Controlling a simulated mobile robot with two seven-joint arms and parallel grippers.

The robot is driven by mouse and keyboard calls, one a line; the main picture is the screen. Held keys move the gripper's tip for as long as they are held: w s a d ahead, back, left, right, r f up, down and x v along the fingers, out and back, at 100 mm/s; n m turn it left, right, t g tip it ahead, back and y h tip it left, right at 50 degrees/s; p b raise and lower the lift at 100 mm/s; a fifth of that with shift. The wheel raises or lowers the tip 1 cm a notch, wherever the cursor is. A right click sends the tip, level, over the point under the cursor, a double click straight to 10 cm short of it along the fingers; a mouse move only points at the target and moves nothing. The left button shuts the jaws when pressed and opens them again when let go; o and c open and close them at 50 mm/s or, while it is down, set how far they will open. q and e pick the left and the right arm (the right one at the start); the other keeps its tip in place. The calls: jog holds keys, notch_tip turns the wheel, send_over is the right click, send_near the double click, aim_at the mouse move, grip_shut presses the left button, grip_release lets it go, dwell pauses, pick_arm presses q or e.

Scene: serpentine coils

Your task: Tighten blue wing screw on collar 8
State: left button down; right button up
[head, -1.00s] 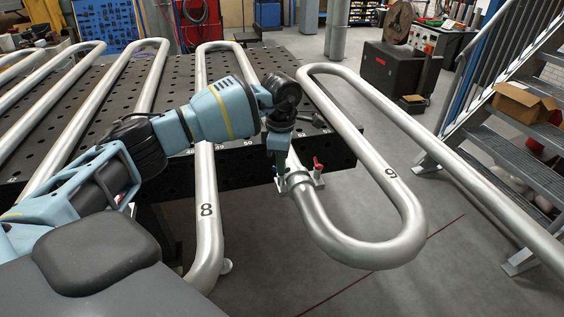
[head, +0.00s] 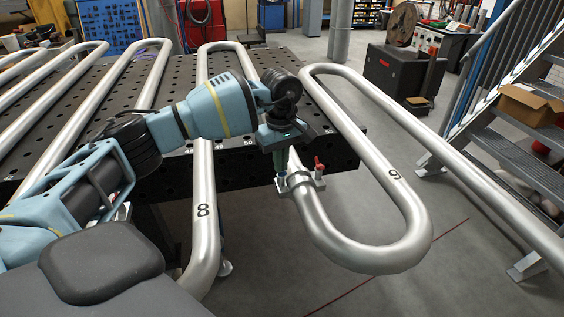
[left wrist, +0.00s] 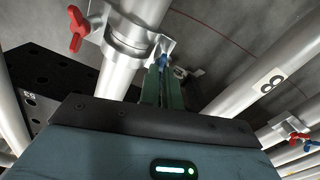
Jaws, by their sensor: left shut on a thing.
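A silver collar (head: 298,181) sits around the left leg of the bent pipe marked 9 (head: 393,174). The collar also shows in the left wrist view (left wrist: 124,42). I cannot read any number on it. My left gripper (left wrist: 164,76) points down at the other side and is shut on the blue wing screw (left wrist: 164,61). The fingers hide most of that screw. In the head view the left gripper (head: 281,182) is at the collar's left side. My right gripper is not in view.
The pipe marked 8 (head: 203,230) runs left of the collar. Another collar (left wrist: 287,131) with red and blue screws shows at the wrist view's right. A black perforated table (head: 230,160) lies behind. Metal stairs (head: 500,150) stand right; the floor below is clear.

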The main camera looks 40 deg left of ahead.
pick_arm(q)
jog(key=shift+w+r+m, duration=0.1)
jog(key=shift+r+m, duration=0.25)
jog(key=shift+m, duration=0.25)
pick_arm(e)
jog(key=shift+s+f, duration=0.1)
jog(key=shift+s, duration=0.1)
pick_arm(q)
jog(key=c, duration=1.7)
grip_release()
jog(key=shift+o, duration=0.5)
jog(key=shift+f, duration=0.1)
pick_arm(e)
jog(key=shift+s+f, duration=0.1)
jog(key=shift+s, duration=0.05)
pick_arm(q)
jog(key=shift+f, duration=0.1)
jog(key=shift+r+b, duration=0.3)
jog(key=shift+r, duration=3.7)
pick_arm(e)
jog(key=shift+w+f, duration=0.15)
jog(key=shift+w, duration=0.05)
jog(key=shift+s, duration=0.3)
pick_arm(q)
jog(key=shift+f, duration=0.1)
